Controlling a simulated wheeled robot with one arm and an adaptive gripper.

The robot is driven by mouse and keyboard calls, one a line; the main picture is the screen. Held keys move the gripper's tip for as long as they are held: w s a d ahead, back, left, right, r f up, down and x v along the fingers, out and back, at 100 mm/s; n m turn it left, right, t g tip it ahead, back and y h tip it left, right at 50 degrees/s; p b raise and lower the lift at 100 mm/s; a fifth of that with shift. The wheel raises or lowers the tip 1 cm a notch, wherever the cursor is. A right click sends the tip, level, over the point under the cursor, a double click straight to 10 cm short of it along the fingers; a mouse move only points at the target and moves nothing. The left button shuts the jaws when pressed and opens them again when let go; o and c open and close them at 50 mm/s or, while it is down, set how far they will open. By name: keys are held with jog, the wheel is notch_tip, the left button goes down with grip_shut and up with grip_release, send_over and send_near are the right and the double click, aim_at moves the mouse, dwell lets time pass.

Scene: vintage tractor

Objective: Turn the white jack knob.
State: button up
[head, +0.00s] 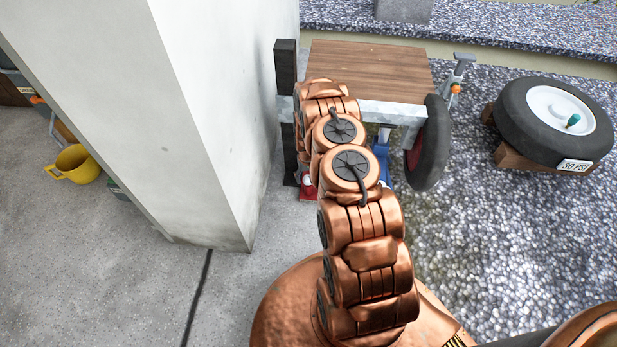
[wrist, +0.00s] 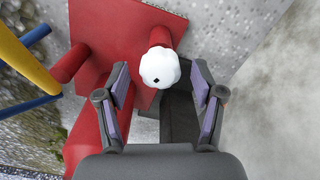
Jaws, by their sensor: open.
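The white jack knob (wrist: 160,68) shows in the wrist view, on the end of a short red stem. It belongs to a red jack (wrist: 112,45) with a flat red plate and red tubes. My gripper (wrist: 160,80) is open, with one finger on each side of the knob in the picture. I see no finger touching the knob, and I cannot tell the depth between them. In the head view, a small red part of the jack (head: 307,188) shows beside my arm.
Yellow and blue bars (wrist: 25,60) lie left of the jack in the wrist view. A wood-topped trailer (head: 370,68) with a dark wheel (head: 430,145) stands around my arm's far end. A white wall (head: 215,120) is close on the left.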

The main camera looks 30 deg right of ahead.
aim_at(308, 177)
notch_tip(308, 177, up, 12)
jog(key=shift+f, duration=0.15)
dwell(0.6)
dwell(0.4)
